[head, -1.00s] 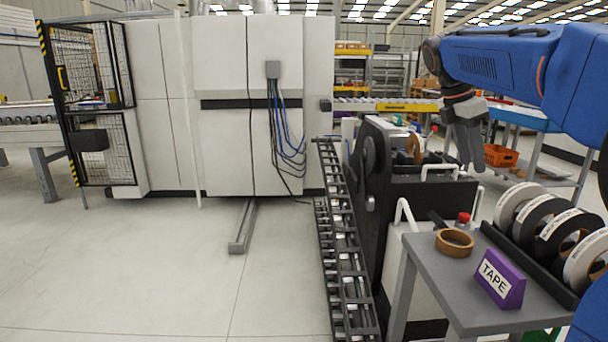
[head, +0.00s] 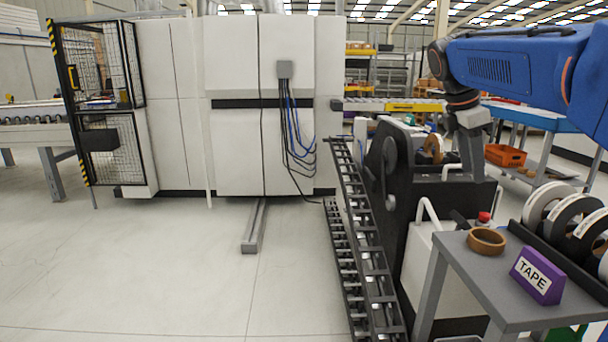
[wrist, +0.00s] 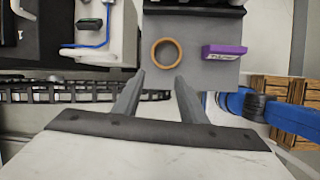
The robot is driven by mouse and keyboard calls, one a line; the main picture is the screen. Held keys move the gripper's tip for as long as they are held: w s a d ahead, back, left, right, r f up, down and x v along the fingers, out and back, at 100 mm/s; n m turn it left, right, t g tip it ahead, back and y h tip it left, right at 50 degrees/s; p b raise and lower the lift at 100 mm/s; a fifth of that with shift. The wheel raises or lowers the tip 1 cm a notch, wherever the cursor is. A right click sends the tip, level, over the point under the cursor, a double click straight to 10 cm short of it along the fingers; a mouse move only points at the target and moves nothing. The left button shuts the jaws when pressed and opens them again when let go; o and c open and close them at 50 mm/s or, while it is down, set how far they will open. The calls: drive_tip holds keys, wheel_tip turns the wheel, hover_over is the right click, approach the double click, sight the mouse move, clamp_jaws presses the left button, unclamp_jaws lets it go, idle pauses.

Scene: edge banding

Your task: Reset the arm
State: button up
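My blue arm reaches in from the right in the head view. My gripper (head: 474,178) hangs fingers-down in front of the dark edge-banding unit (head: 405,200). In the wrist view my gripper (wrist: 160,76) has its two grey fingers apart with nothing between them. Below it in that view are a brown tape roll (wrist: 166,54) and a purple TAPE sign (wrist: 224,52), both on the grey table (wrist: 195,25). The tape roll (head: 487,240) lies flat near the table's left end in the head view, apart from the gripper.
Black and white tape rolls (head: 572,225) stand in a rack on the table's right. A black roller track (head: 365,250) runs along the unit's left. A large white machine (head: 262,110) stands behind. An orange crate (head: 505,155) is at the back right. The floor at left is clear.

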drive_tip(key=s+a+f+m+t+y, duration=0.1)
drive_tip(key=s+a+f+m, duration=0.2)
drive_tip(key=s+f+m, duration=0.2)
drive_tip(key=s+a+f+m+t+y, duration=0.1)
drive_tip(key=s+a+f+m, duration=0.2)
drive_tip(key=s+f, duration=0.9)
drive_tip(key=s+a+f+m+t+y, duration=0.2)
drive_tip(key=s+a+f+m, duration=0.2)
drive_tip(key=s+f+m, duration=0.5)
drive_tip(key=shift+s, duration=0.8)
